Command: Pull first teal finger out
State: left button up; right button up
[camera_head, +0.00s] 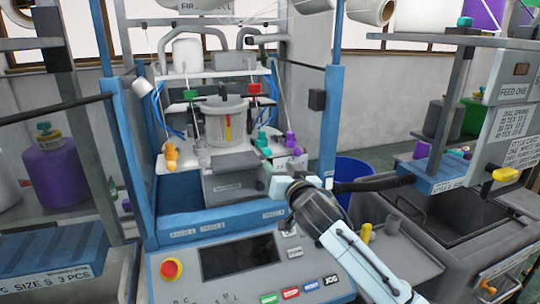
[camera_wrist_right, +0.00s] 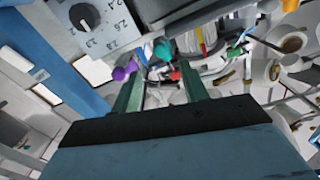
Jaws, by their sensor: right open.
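Small teal fingers (camera_head: 262,142) stand on the right part of the knitting machine's white ledge, beside purple ones (camera_head: 292,143). In the right wrist view a teal knob-shaped piece (camera_wrist_right: 162,49) shows just beyond the jaws, and a purple one (camera_wrist_right: 122,73) lies to its left. My right gripper (camera_head: 282,182) is in front of and below the teal fingers, apart from them. Its two jaws (camera_wrist_right: 161,88) are spread in the wrist view with nothing held between them. Which teal piece is the first cannot be told. My left gripper is not in view.
An orange finger (camera_head: 171,155) is at the ledge's left end. A grey box (camera_head: 232,178) sits below the ledge. The control panel (camera_head: 240,257) with a red stop button (camera_head: 171,269) is in front. A blue post (camera_head: 329,125) rises right of the ledge. A dial (camera_wrist_right: 84,17) shows in the wrist view.

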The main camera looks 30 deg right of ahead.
aim_at(268, 154)
jog(key=p+x, duration=0.1)
jog(key=x, duration=0.7)
jog(key=shift+w, duration=0.1)
grip_shut()
jog(key=shift+a, duration=0.1)
